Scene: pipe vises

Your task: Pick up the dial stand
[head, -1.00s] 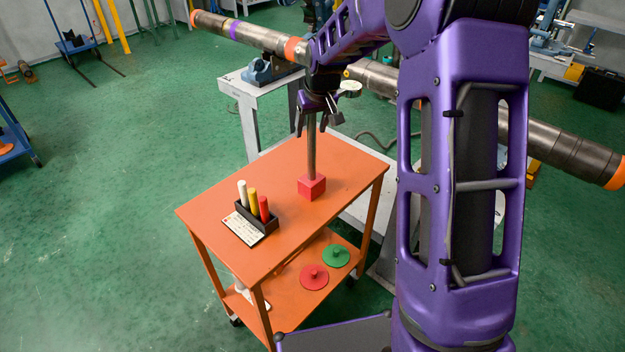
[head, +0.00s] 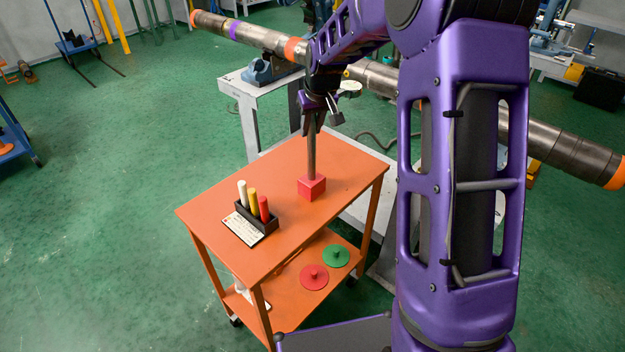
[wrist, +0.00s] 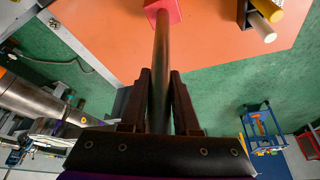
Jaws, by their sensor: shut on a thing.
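The dial stand shows as a red square base (head: 312,187) on the orange cart top, with a grey upright post (head: 311,150) rising from it. My gripper (head: 312,126) is shut on the upper part of the post, with a finger on each side. In the wrist view the post (wrist: 161,60) runs between the two fingers (wrist: 160,88) to the red base (wrist: 164,11). The base appears to rest on the cart top. A round dial (head: 349,89) shows beside my gripper; whether it joins the post is hard to tell.
The orange cart (head: 240,270) carries a black holder (head: 268,223) with white, yellow and red sticks, left of the base. Red (head: 314,277) and green (head: 336,256) discs lie on its lower shelf. A long pipe (head: 245,33) and grey table (head: 262,90) stand behind.

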